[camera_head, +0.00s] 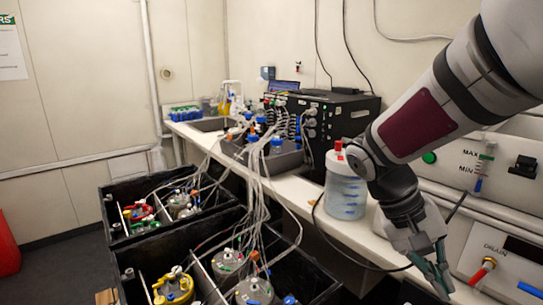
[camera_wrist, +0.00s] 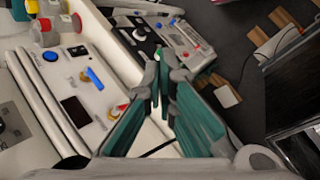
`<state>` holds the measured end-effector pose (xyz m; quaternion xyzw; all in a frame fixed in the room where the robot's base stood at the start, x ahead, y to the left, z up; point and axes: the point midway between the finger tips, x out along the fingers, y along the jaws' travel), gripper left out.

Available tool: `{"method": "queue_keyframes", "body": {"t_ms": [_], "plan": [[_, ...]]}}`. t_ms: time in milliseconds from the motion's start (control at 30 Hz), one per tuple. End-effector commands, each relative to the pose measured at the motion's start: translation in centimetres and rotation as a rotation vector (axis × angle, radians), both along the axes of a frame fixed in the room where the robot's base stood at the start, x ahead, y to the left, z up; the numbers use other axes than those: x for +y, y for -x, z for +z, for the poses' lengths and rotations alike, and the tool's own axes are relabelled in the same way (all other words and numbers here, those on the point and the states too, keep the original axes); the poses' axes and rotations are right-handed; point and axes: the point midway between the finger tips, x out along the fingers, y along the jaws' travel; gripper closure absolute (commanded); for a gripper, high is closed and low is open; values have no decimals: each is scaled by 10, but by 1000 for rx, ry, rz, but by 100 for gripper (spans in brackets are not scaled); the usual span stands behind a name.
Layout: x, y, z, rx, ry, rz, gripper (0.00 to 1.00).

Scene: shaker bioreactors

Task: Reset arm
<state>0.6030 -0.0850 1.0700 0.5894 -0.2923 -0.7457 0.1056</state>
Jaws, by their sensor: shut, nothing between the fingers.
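My gripper (camera_head: 436,268) hangs at the lower right of the head view, at the end of my arm, with its fingers pointing down. It is in front of the white bench and the drain panel. In the wrist view my gripper (camera_wrist: 160,88) shows its green fingers brought together at the tips, with nothing held between them. No object is in contact with the fingertips that I can see.
A clear bottle with blue marks (camera_head: 345,190) stands on the white bench (camera_head: 300,180) close to my arm. The drain panel (camera_head: 505,255) is at right. Black bins (camera_head: 200,240) with several vessels and tubes fill the lower left. A black box (camera_head: 335,120) stands behind.

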Motion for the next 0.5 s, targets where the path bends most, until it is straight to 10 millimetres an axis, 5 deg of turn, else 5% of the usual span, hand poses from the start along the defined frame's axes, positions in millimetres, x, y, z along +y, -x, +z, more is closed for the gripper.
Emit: {"method": "queue_keyframes", "body": {"t_ms": [500], "plan": [[56,101,64,-379,-444,234,100]]}}
